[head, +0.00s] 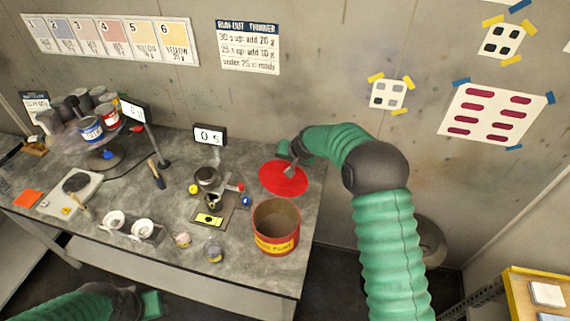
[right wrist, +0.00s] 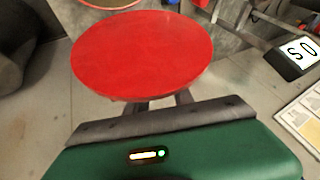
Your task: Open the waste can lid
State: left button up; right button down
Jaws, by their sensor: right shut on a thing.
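The red waste can (head: 275,239) with a yellow label stands at the table's right front corner. Its mouth is uncovered and shows a brownish inside. The round red lid (head: 283,178) is off the mouth, behind the can towards the wall. My right gripper (head: 290,166) is shut on the lid near its far edge. In the right wrist view the lid (right wrist: 142,52) fills the space ahead of the fingers (right wrist: 163,101), whose tips are hidden by it. A sliver of the can (right wrist: 112,4) shows beyond. My left gripper (head: 151,303) is low at the front, clear of the table; its fingers are unclear.
A scale with a cup (head: 207,180) and a display (head: 210,135) stand left of the can. Small white bowls (head: 144,229) and small pots (head: 214,251) line the front edge. Paint cans (head: 92,128) crowd the back left. The wall is close behind the lid.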

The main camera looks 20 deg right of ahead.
pick_arm(q)
jog(key=shift+f, duration=0.2)
pick_arm(e)
jog(key=shift+s+d+f, duration=0.1)
jog(key=shift+f, duration=0.2)
jog(key=c, duration=1.4)
grip_release()
jog(key=shift+o, duration=1.4)
jog(key=shift+w+f, duration=0.1)
jog(key=shift+w, duration=0.1)
jog(key=shift+w+d, duration=0.25)
pick_arm(q)
jog(key=b+x, duration=0.4)
jog(key=b, duration=0.1)
jog(key=shift+s+d+f, duration=0.1)
jog(key=shift+s+f, duration=0.2)
jog(key=shift+f, duration=0.15)
pick_arm(e)
jog(key=v, duration=1.6)
jog(key=shift+d+r, duration=0.15)
jog(key=shift+r, duration=0.1)
